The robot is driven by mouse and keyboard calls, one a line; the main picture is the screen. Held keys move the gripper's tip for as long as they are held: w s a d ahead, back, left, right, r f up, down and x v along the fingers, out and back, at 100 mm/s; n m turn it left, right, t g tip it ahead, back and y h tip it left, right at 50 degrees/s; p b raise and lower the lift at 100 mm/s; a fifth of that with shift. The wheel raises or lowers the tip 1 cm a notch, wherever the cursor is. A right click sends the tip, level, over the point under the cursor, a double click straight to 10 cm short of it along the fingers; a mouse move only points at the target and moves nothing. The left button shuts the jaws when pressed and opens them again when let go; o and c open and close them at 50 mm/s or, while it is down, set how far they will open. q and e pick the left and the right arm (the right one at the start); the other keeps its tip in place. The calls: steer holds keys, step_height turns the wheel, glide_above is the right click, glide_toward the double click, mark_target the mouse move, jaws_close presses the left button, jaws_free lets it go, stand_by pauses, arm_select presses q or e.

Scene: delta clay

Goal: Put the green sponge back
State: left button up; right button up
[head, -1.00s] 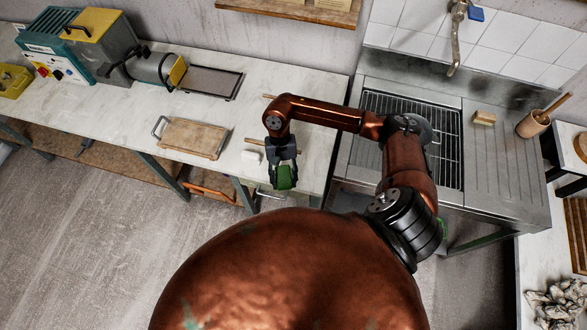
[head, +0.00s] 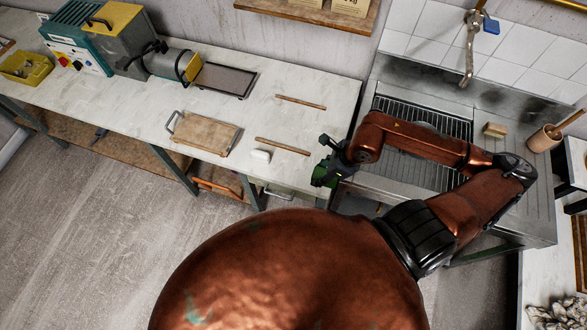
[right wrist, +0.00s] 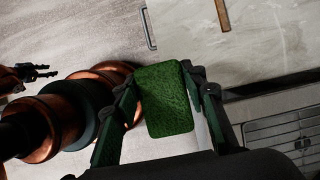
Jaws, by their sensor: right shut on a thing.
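The green sponge (right wrist: 167,100) is held between the fingers of my right gripper (right wrist: 163,78), seen in the right wrist view. In the head view the right gripper (head: 324,168) is at the front right corner of the workbench, beside the sink. The sponge (head: 321,176) shows there as a small green patch, partly hidden by the dark fingers. Dark fingers at the left edge of the right wrist view look like my left gripper (right wrist: 36,73), but they are too small to read. The left gripper does not show in the head view.
The workbench (head: 330,87) bears a wooden board (head: 206,133), a white block (head: 261,156) and two wooden sticks. The steel sink unit (head: 505,185) is at right with a yellowish block (head: 495,130) and a cup (head: 544,138). A tap (head: 470,50) hangs above it.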

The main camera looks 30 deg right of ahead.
steer(key=w+a+f+p, duration=0.1)
steer(key=w+a+f, duration=0.15)
steer(key=w, duration=0.55)
glide_toward(287, 168)
steer(key=shift+w+a+f, duration=0.45)
steer(key=shift+a+f, duration=0.2)
steer(key=shift+a, duration=0.15)
steer(key=shift+w+a+f+p, duration=0.15)
steer(key=shift+w+f+p, duration=0.15)
steer(key=shift+w+f, duration=0.3)
step_height(287, 168, down, 3)
steer(key=shift+s+r+p, duration=0.15)
steer(key=shift+r+p, duration=0.1)
steer(key=shift+p, duration=0.05)
steer(key=shift+f, duration=0.25)
steer(key=shift+f, duration=0.1)
steer(key=o, duration=1.1)
